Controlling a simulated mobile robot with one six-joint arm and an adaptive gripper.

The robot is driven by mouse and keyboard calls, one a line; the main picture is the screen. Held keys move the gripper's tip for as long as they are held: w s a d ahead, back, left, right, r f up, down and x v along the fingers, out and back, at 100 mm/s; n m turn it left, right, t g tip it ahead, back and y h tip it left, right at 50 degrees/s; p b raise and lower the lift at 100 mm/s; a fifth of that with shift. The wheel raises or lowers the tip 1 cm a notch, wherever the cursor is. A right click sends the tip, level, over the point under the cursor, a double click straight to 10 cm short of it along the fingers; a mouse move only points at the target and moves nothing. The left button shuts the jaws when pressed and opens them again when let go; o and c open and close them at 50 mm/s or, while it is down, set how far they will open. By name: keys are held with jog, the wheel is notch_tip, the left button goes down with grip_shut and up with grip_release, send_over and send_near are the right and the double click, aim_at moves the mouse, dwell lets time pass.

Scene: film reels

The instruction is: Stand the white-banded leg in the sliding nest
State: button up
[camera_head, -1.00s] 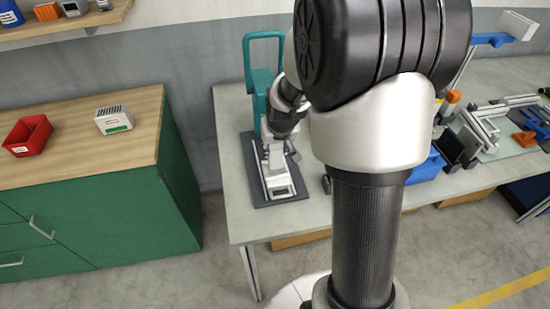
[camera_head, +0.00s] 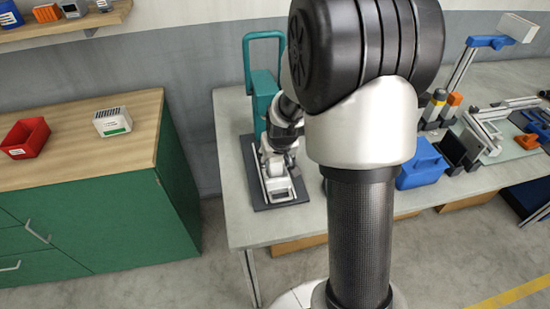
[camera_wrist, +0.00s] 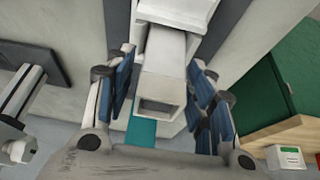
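A bench press with a teal frame (camera_head: 262,90) stands on a dark plate (camera_head: 297,193) at the near left of the workbench. A pale slide part (camera_head: 279,187), apparently the sliding nest, lies on this plate between rails. My gripper (camera_head: 273,163) is low over it, partly hidden by my wrist. In the wrist view my gripper (camera_wrist: 163,92) has its blue-padded fingers apart on both sides of a pale square block with a hollow end (camera_wrist: 162,92). Gaps show beside the block. I cannot tell whether it is the leg or part of the press. No white band is clear.
A blue bin (camera_head: 422,167), a holder with yellow-topped and orange-topped pieces (camera_head: 436,104), and a metal fixture (camera_head: 490,135) stand right of my arm. A green cabinet (camera_head: 90,205) with a red bin (camera_head: 26,138) and white box (camera_head: 112,121) is left, across a floor gap.

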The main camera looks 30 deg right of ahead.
jog(key=shift+r, duration=0.1)
jog(key=shift+r+p, duration=0.3)
jog(key=shift+r, duration=0.05)
jog(key=s+a+r+p, duration=0.1)
jog(key=s+a+r, duration=0.25)
jog(key=r, duration=0.25)
jog(key=s+a+r+n+p, duration=0.1)
jog(key=s+a+r, duration=0.1)
jog(key=s+r, duration=0.3)
jog(key=s+a+r+p, duration=0.2)
jog(key=s+r, duration=0.1)
jog(key=r, duration=0.4)
jog(key=s+a+r+n, duration=0.1)
jog(key=s+a+r, duration=0.1)
jog(key=s, duration=0.5)
jog(key=s+a+r+n+y, duration=0.1)
jog(key=s+a, duration=0.3)
jog(key=s, duration=0.3)
jog(key=shift+s+a+r, duration=0.15)
jog(key=shift+a+r, duration=0.2)
